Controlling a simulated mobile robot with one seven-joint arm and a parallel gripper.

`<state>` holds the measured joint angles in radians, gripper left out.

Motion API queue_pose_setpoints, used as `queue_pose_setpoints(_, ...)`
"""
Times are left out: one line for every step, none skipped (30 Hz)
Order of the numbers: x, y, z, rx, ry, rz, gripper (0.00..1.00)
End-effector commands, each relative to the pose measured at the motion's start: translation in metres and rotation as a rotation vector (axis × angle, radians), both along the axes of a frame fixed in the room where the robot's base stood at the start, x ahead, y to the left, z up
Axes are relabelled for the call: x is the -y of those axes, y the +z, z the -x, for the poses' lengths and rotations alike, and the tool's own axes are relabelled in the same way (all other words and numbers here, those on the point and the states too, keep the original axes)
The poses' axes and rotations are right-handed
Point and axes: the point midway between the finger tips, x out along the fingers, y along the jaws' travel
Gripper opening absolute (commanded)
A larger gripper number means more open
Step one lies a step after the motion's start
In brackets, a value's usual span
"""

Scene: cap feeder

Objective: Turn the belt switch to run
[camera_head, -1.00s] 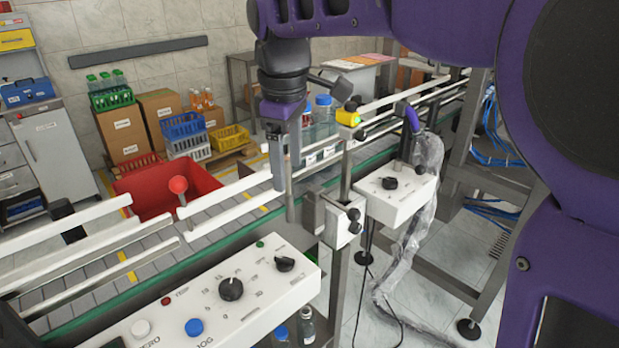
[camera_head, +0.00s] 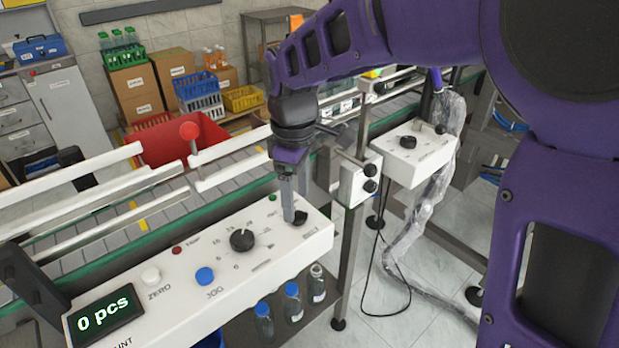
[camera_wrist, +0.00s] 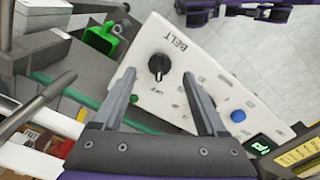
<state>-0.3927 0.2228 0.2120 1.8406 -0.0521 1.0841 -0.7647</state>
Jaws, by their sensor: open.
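The belt switch is a black rotary knob (camera_wrist: 159,66) on the white control panel (camera_wrist: 190,60), beside the word BELT in the wrist view. In the head view the knob (camera_head: 300,217) sits at the panel's right end, partly behind my gripper (camera_head: 289,205). In the wrist view my gripper (camera_wrist: 162,100) is open and empty, its fingertips short of the knob and to either side of it. I cannot tell from the head view whether a finger touches the knob. A green lamp (camera_head: 272,197) is near the knob.
The panel also carries a larger black dial (camera_head: 242,240), a blue button (camera_head: 204,276), a white button (camera_head: 151,275) and a display (camera_head: 104,311) reading 0 pcs. The conveyor rails (camera_head: 100,205) run behind it. A bracket box (camera_head: 357,180) stands close right of my gripper.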

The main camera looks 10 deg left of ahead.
Motion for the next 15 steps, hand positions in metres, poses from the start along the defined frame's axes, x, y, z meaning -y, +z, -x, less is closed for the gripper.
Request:
queue_pose_setpoints(0.000, -0.009, 0.000, -0.002, 0.000, 0.002, 0.74)
queue_pose_setpoints(0.000, -0.013, 0.000, -0.001, 0.000, 0.001, 0.74)
queue_pose_setpoints(0.000, -0.017, 0.000, 0.000, 0.000, 0.001, 0.74)
queue_pose_setpoints(0.000, -0.019, 0.000, -0.001, -0.001, 0.001, 0.74)
queue_pose_setpoints(0.000, -0.022, 0.000, 0.000, -0.001, 0.001, 0.74)
queue_pose_setpoints(0.000, -0.024, 0.000, 0.000, -0.001, 0.001, 0.74)
queue_pose_setpoints(0.000, -0.025, 0.000, 0.000, -0.001, 0.001, 0.74)
queue_pose_setpoints(0.000, -0.026, 0.000, 0.000, -0.001, 0.001, 0.74)
queue_pose_setpoints(0.000, -0.027, 0.000, 0.000, -0.001, 0.001, 0.74)
queue_pose_setpoints(0.000, -0.027, 0.000, 0.000, -0.001, 0.001, 0.74)
queue_pose_setpoints(0.000, -0.028, 0.000, 0.000, -0.001, 0.001, 0.74)
queue_pose_setpoints(0.000, -0.028, 0.000, 0.001, -0.001, 0.001, 0.74)
queue_pose_setpoints(0.000, -0.028, 0.000, 0.001, -0.001, 0.001, 0.74)
queue_pose_setpoints(0.000, -0.027, 0.000, 0.001, -0.001, 0.000, 0.74)
queue_pose_setpoints(0.000, -0.027, 0.000, 0.001, -0.001, 0.000, 0.74)
